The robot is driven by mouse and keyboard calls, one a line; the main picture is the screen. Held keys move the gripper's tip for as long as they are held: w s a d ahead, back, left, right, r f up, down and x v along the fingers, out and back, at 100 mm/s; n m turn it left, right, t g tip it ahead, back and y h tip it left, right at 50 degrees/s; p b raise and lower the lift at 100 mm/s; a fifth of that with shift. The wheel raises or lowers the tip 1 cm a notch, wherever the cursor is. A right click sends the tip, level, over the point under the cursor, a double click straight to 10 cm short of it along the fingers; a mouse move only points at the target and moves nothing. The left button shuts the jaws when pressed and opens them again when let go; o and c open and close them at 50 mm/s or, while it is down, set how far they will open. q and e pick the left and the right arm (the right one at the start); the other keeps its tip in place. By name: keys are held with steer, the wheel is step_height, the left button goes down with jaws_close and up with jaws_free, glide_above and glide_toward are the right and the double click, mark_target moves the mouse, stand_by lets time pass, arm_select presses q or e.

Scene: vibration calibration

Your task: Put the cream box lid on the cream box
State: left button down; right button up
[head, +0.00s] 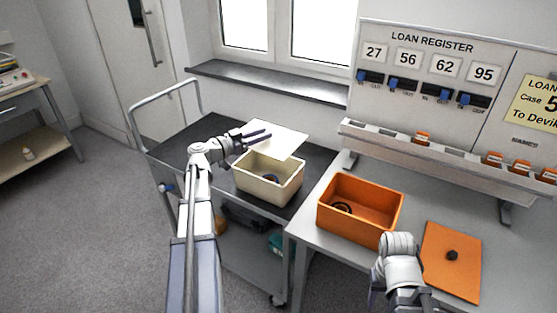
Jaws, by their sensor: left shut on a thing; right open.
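The cream box (268,188) stands upright and open on the dark top of the cart, with a dark round thing inside it. The cream box lid (283,137) is a flat pale plate. My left gripper (258,136) is shut on the left side of the lid. The lid appears held above the back of the box, covering part of its far rim in view; the exact height gap cannot be told. My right gripper (402,297) is low at the bottom edge, partly cut off, in front of the orange box, open and apart from the cream things.
An orange box (337,220) with a dark ring inside stands on the grey table (328,261) to the right. An orange lid (450,268) with a dark knob lies beside it. The cart (182,147) has a rail at its left end. A register board (418,75) stands behind the table.

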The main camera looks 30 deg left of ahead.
arm_select(q)
steer(key=shift+w, duration=0.1)
step_height(320, 180, down, 10)
steer(key=b, duration=1)
steer(key=shift+f+b, duration=0.45)
steer(key=shift+b, duration=0.1)
steer(key=c, duration=0.6)
jaws_free()
steer(key=r+p+v, duration=0.1)
steer(key=v, duration=1.1)
steer(key=shift+p, duration=0.35)
